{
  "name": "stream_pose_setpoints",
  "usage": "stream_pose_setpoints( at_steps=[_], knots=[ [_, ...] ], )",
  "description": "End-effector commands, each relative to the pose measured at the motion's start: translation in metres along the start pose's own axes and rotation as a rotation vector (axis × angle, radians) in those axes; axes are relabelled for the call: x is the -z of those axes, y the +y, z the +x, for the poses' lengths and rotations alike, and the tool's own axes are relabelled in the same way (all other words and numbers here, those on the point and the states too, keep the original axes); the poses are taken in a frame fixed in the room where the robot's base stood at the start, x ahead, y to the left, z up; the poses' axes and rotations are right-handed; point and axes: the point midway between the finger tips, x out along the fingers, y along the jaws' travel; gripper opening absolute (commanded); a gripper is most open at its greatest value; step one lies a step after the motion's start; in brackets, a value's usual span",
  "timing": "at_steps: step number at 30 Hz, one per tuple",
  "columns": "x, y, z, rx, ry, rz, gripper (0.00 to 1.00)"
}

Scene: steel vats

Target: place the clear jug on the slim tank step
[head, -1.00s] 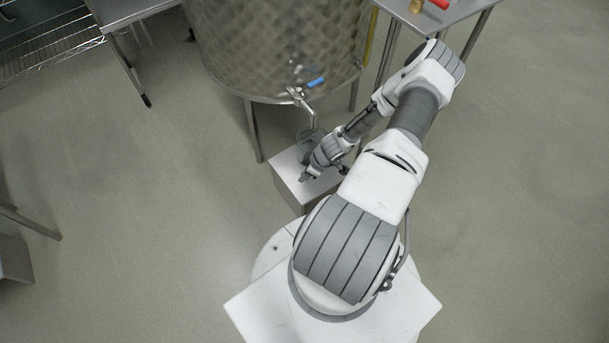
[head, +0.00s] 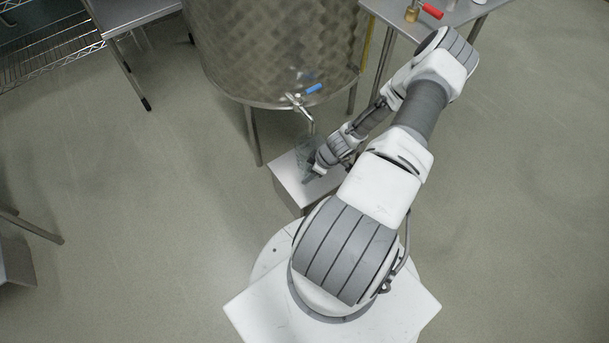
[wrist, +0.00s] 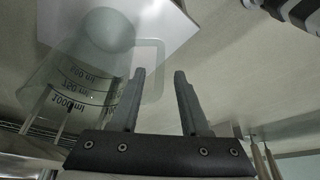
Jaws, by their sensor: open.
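The clear jug (wrist: 82,72) fills the upper left of the wrist view, with dark volume marks on its wall. It shows upside down there and seems to rest on the pale top of the slim tank step. Its handle reaches toward my gripper (wrist: 160,72), which is open, with the left finger overlapping the handle's outline. I cannot tell if they touch. In the head view the jug (head: 306,153) is faint on the step (head: 288,182), below the tank's tap. My gripper (head: 309,180) is low over the step, partly hidden by my wrist.
The steel tank (head: 275,50) stands on legs behind the step, its blue-handled tap (head: 304,93) overhanging it. A steel table (head: 390,17) with small items is at the upper right, and a wire rack (head: 50,50) at the upper left. Floor is clear on both sides.

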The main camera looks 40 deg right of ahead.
Motion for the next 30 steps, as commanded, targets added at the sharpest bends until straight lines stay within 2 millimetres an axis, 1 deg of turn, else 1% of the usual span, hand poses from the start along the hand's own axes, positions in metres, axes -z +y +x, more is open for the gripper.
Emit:
stream_pose_setpoints(
  at_steps=[1, 3, 6, 10, 15, 30],
  knots=[
    [0.002, 0.001, -0.017, -0.001, -0.001, -0.001, 0.46],
    [0.002, 0.001, -0.032, -0.001, -0.001, -0.001, 0.46],
    [0.001, 0.000, -0.049, -0.001, -0.001, 0.000, 0.46],
    [0.001, 0.000, -0.063, 0.000, 0.000, -0.001, 0.46],
    [0.000, 0.000, -0.069, 0.000, 0.000, 0.001, 0.46],
    [0.000, 0.000, -0.069, 0.000, 0.000, 0.001, 0.46]
  ],
)
